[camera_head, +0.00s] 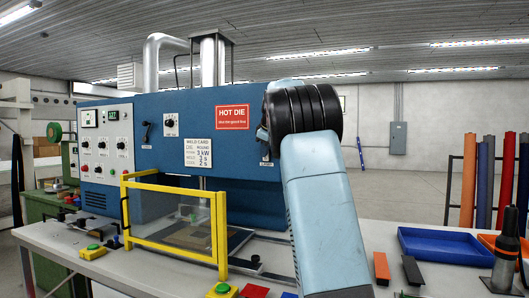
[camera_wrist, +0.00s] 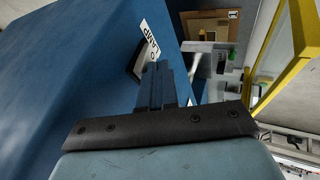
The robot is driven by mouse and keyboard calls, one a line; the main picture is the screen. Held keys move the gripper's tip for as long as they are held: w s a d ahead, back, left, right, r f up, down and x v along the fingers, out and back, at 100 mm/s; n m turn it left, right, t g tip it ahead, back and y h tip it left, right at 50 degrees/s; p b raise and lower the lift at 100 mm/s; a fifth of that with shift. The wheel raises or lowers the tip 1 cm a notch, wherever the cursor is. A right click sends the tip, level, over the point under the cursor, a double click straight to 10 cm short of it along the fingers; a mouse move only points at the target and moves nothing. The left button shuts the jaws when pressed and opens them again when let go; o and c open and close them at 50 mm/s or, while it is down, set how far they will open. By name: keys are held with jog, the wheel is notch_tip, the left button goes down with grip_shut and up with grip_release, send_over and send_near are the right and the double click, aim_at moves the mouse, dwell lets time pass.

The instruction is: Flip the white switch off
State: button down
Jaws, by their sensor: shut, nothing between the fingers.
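My gripper (camera_wrist: 160,88) is shut and empty in the wrist view, its fingertips close to the side of the blue machine panel (camera_wrist: 75,75). A white label reading LAMP (camera_wrist: 150,39) is on the panel just beyond the fingertips. Below it is a dark switch plate with a pale edge (camera_wrist: 137,62), partly covered by the fingers. In the head view my arm hides the gripper and most of this area.
The blue machine (camera_head: 190,115) carries a dark lever (camera_head: 146,133), a knob plate (camera_head: 171,125) and a red HOT DIE sign (camera_head: 233,117). A yellow guard frame (camera_head: 172,190) stands before it. A blue tray (camera_head: 445,246) lies on the bench at right.

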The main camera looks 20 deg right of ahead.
jog(key=s+a+r, duration=0.4)
jog(key=s+r, duration=0.2)
jog(key=s, duration=0.3)
jog(key=shift+s+a+r, duration=0.3)
jog(key=shift+a, duration=0.05)
jog(key=s+a+f+m+y, duration=0.15)
jog(key=s+a+f, duration=0.35)
jog(key=s, duration=0.6)
jog(key=s+a+f+m, duration=0.3)
jog(key=s+a+f, duration=0.1)
jog(key=s, duration=0.7)
jog(key=s+a+f+m, duration=0.1)
jog(key=s+a+f, duration=0.2)
jog(key=s+f, duration=0.5)
jog(key=s+a+f+m+g, duration=0.1)
jog(key=s+a+f+m, duration=0.1)
jog(key=s+f, duration=0.6)
jog(key=s+a, duration=0.1)
jog(key=s, duration=0.2)
jog(key=shift+a+f, duration=0.25)
jog(key=shift+f, duration=0.15)
jog(key=c, duration=1.8)
grip_release()
jog(key=shift+w+h, duration=0.1)
jog(key=shift+h, duration=0.15)
jog(key=shift+c, duration=0.2)
